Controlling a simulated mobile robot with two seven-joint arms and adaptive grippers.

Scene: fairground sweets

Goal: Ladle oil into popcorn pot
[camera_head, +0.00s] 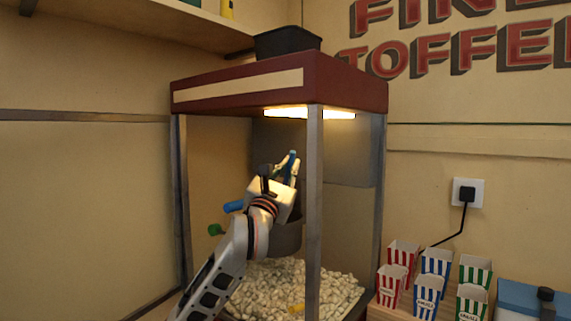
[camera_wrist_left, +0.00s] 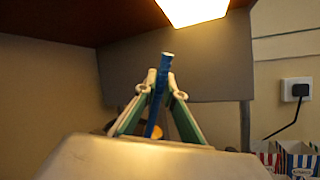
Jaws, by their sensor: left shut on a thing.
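My left gripper (camera_head: 289,168) is inside the popcorn machine, above the pot. It is shut on an upright blue handle (camera_head: 292,155), which I take for the ladle's. In the left wrist view the handle (camera_wrist_left: 163,80) sticks up between the two fingertips (camera_wrist_left: 161,88). The ladle's bowl is hidden, so I cannot tell whether it holds oil. The grey popcorn pot (camera_head: 287,239) hangs below the gripper, partly covered by my left arm. My right gripper is not in view.
The machine's front post (camera_head: 314,220) stands close to the right of my left arm. Popcorn (camera_head: 265,290) covers the machine floor. A blue handle (camera_head: 233,206) and a green knob (camera_head: 216,230) show left of my wrist. Striped boxes (camera_head: 428,290) stand at the right.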

